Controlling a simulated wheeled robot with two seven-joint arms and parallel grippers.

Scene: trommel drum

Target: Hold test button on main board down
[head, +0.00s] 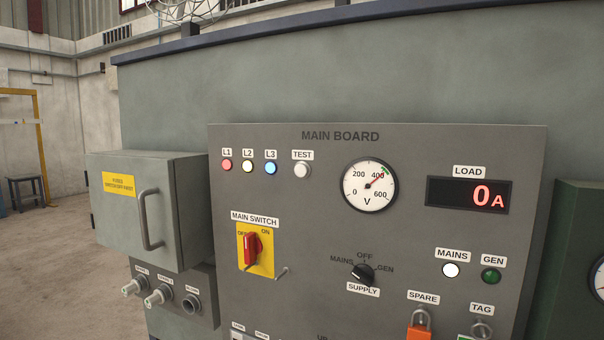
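The main board (320,200) is a grey panel facing me. The test button (302,170) is a round white button under the TEST label, in the top row to the right of the L1, L2 and L3 lamps. Nothing touches or covers it. Neither of my grippers shows in the head view.
A box with a handle (148,215) sticks out at the left, above several sockets (160,294). A red main switch (251,249), a black supply knob (363,274), a voltmeter (369,185) and an orange padlock (419,331) are on the board. The space before the test button is clear.

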